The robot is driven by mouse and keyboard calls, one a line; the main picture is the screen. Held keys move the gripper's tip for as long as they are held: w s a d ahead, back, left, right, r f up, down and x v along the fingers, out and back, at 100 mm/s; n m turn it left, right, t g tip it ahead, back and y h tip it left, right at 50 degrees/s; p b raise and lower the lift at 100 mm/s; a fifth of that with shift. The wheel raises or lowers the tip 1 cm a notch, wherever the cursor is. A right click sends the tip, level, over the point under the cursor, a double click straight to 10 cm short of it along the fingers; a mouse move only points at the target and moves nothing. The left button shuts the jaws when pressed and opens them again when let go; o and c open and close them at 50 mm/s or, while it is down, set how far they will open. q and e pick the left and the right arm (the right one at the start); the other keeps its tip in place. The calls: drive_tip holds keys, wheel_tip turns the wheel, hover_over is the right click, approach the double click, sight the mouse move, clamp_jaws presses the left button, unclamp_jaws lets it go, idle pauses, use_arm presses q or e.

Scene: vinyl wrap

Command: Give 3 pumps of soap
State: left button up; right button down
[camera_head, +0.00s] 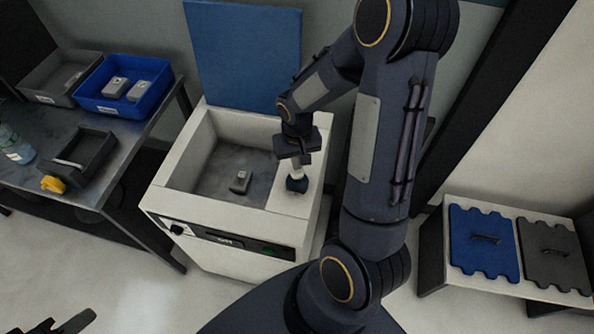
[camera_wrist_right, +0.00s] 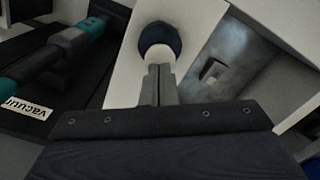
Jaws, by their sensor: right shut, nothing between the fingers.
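The soap dispenser (camera_head: 297,184) appears as a small dark blue rounded body on the right ledge of the white box-shaped station. In the right wrist view the dark blue round body (camera_wrist_right: 159,36) shows with a white part (camera_wrist_right: 160,54) in front of it, just past my fingertips. My right gripper (camera_head: 295,160) points down over it, shut and empty; its fingers also show in the right wrist view (camera_wrist_right: 159,80). I cannot tell whether the fingertips touch the white part. My left gripper (camera_head: 62,325) is at the lower left edge, partly cut off, with its fingers apart, far from the dispenser.
The white station (camera_head: 225,262) has a raised blue lid (camera_head: 245,50) and a sunken basin with a small grey block (camera_head: 240,182). A metal table (camera_head: 45,175) at left holds a blue bin (camera_head: 125,85), a grey bin (camera_head: 58,78) and a black tray (camera_head: 85,158). A low bench (camera_head: 432,245) stands right.

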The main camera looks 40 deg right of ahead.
drive_tip(key=shift+f, duration=0.2)
drive_tip(key=shift+f+b, duration=1.05)
drive_tip(key=shift+f, duration=0.05)
drive_tip(key=shift+r, duration=0.2)
drive_tip(key=shift+r+p, duration=1.1)
drive_tip(key=shift+r, duration=0.3)
drive_tip(key=shift+f, duration=0.2)
drive_tip(key=shift+f+b, duration=1.4)
drive_tip(key=shift+r+p, duration=1.15)
drive_tip(key=shift+r, duration=0.45)
